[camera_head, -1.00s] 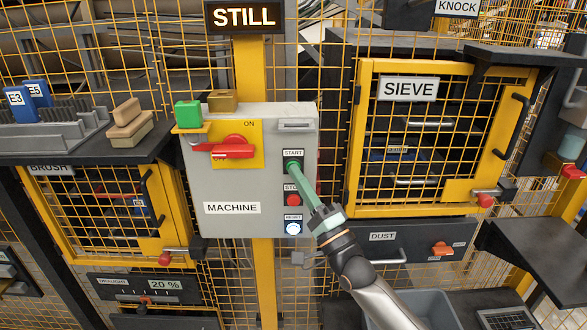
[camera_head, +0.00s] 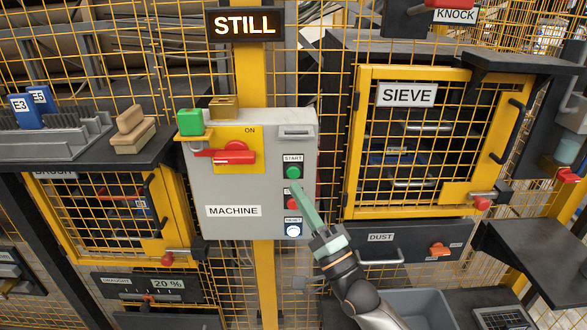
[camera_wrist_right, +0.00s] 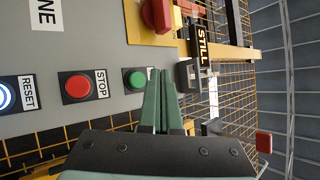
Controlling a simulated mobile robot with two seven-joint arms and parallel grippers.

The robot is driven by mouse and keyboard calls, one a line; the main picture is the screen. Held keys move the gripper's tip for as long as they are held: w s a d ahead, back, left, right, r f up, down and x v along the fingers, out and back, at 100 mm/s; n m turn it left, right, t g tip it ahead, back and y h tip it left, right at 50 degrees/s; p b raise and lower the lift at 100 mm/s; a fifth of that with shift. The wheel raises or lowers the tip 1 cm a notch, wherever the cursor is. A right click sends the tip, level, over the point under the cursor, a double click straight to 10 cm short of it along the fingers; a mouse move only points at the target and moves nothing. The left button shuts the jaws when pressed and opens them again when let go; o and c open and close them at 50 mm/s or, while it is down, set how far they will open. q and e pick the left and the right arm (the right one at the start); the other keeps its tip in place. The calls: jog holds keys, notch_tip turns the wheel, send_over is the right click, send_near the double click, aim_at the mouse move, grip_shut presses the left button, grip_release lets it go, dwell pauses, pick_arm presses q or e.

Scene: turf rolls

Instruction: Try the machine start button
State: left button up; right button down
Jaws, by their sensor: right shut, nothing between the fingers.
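The grey machine box (camera_head: 232,190) carries a green start button (camera_head: 293,173), a red stop button below it and a white-lit reset button (camera_head: 293,230). The start button also shows in the right wrist view (camera_wrist_right: 138,79), with the stop button (camera_wrist_right: 77,87) to its left. My right gripper (camera_head: 297,188) is shut and empty. Its green fingertips are in front of the box, just below the start button in the head view, partly covering the stop button. The start button's face is uncovered in the head view. My left gripper is not in view.
A sign (camera_head: 245,23) above the box reads STILL. A red lever (camera_head: 232,153) sits on a yellow plate marked ON. Green (camera_head: 189,122) and brass (camera_head: 223,108) blocks sit at the box's top left. The sieve cage (camera_head: 430,145) stands to the right.

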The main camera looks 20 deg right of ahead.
jog(key=shift+s+a+p, duration=0.15)
jog(key=shift+s+a, duration=0.05)
jog(key=shift+s, duration=0.3)
jog(key=shift+s+a+p, duration=0.15)
jog(key=shift+s, duration=0.35)
jog(key=s+f+n+g+h+p, duration=0.2)
jog(key=s+f+n+g, duration=0.5)
jog(key=s+f, duration=0.4)
jog(key=s+f+n+g+h+p, duration=0.3)
jog(key=s+f+n+g, duration=0.3)
jog(key=s+f, duration=0.6)
notch_tip(320, 180, down, 8)
jog(key=shift+s+d+f+n+g, duration=0.1)
jog(key=shift+s+d+n+g, duration=0.25)
jog(key=shift+n, duration=0.75)
jog(key=shift+d, duration=0.15)
